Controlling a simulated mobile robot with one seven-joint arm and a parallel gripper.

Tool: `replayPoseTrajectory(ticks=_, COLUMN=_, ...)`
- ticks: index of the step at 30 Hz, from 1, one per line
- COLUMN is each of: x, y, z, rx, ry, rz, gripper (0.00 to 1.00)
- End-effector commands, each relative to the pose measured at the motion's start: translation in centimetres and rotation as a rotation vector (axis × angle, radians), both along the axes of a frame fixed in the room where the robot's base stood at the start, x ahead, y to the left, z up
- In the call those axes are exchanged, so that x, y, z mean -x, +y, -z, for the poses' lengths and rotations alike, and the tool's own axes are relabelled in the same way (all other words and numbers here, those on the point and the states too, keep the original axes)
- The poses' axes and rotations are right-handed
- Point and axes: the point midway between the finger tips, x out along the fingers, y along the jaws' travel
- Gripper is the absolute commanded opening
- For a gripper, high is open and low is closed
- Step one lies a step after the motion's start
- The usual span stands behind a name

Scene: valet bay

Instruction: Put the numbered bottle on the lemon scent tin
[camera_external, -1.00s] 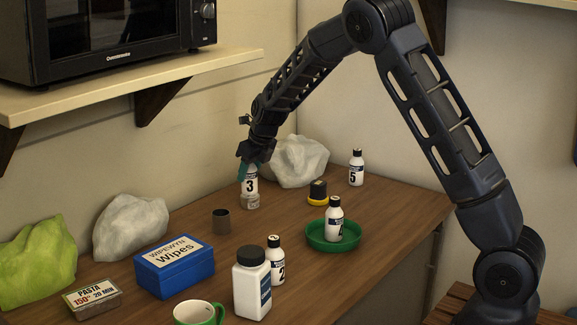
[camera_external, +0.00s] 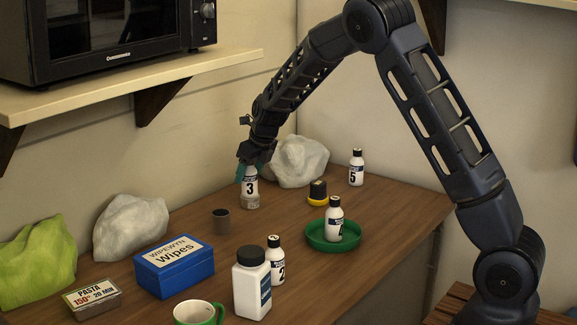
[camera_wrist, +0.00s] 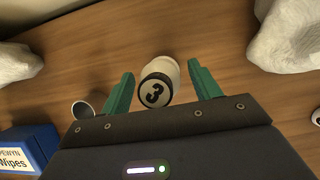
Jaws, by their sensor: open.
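A white bottle numbered 3 (camera_external: 250,187) stands upright on a small grey tin (camera_external: 251,204) towards the back of the counter. No scent label on this tin is readable. My gripper (camera_external: 250,167) is at the bottle's top, with its teal fingers spread. In the wrist view the fingers are apart on either side of bottle 3 (camera_wrist: 155,92), with gaps to it. Other numbered bottles are bottle 4 (camera_external: 335,224) in a green dish (camera_external: 320,246), bottle 2 (camera_external: 276,266) at the front and bottle 5 (camera_external: 356,171) at the back.
A dark cup (camera_external: 221,223) stands left of bottle 3, and a pale bag (camera_external: 299,163) lies behind it. A black and yellow item (camera_external: 317,193) is to its right. A blue wipes box (camera_external: 175,272), white jar (camera_external: 252,287), mug (camera_external: 193,313) and pasta tin (camera_external: 92,299) occupy the front.

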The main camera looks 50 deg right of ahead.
Motion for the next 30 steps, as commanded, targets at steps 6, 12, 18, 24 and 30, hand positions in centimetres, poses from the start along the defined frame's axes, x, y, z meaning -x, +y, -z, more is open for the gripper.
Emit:
replayPoseTrajectory(ticks=6, x=1.3, y=0.1, z=-3.6, rx=-0.001, ry=-0.004, rz=-0.001, gripper=0.62)
replayPoseTrajectory(ticks=12, x=2.9, y=0.1, z=-7.1, rx=-0.001, ry=-0.002, rz=-0.001, gripper=0.62)
replayPoseTrajectory(ticks=18, x=3.9, y=0.1, z=-9.6, rx=-0.001, ry=-0.001, rz=-0.001, gripper=0.62)
replayPoseTrajectory(ticks=24, x=4.6, y=0.1, z=-10.7, rx=0.001, ry=-0.001, rz=-0.013, gripper=0.62)
replayPoseTrajectory(ticks=30, x=7.8, y=1.1, z=-13.3, rx=0.041, ry=-0.008, rz=-0.201, gripper=0.62)
